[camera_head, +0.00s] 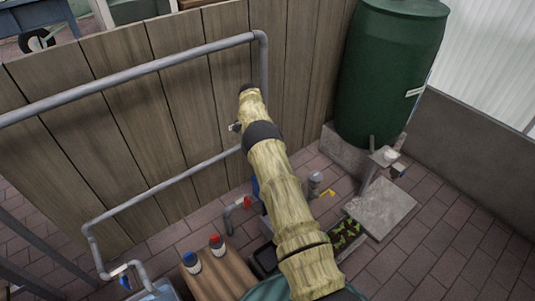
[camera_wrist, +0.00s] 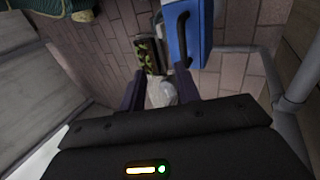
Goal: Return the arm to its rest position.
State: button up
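My arm, in a pale yellow mottled cover, reaches up from the bottom middle of the head view towards the wooden fence (camera_head: 180,95). My gripper itself cannot be made out there. In the wrist view the two dark fingers of my gripper (camera_wrist: 160,88) stand apart, so it is open. A whitish rounded thing (camera_wrist: 161,95) shows in the gap between them. I cannot tell whether it lies beyond the fingertips, and no finger clearly presses on it.
Grey pipes (camera_head: 150,68) run along the fence. A green tank (camera_head: 385,75) stands at the back right. A wooden table (camera_head: 222,275) carries red- and blue-capped containers. A blue case (camera_wrist: 193,35) with a black handle is near my fingers. Brick paving (camera_head: 450,235) at right is clear.

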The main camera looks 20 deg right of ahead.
jog(key=shift+r, duration=0.85)
jog(key=s+a+r+n+t+y+p, duration=0.1)
jog(key=s+a+r+n+t+p, duration=0.15)
jog(key=s+r, duration=0.4)
jog(key=s+a+r+n+t+p, duration=0.1)
jog(key=s+r+n+t+p, duration=0.2)
jog(key=r, duration=0.6)
jog(key=s+a+r+n+t+p, duration=0.1)
jog(key=s+a+r+n, duration=0.15)
jog(key=s, duration=0.45)
jog(key=s+a+r+n+t+p, duration=0.1)
jog(key=s+a+r+n, duration=0.15)
jog(key=s, duration=0.45)
jog(key=s+a+r+n+t, duration=0.1)
jog(key=s+a+n, duration=0.25)
jog(key=s, duration=0.45)
notch_tip(320, 180, up, 38)
jog(key=d+p, duration=0.1)
jog(key=p, duration=3.7)
jog(key=shift+w+y, duration=0.3)
jog(key=shift+w, duration=0.05)
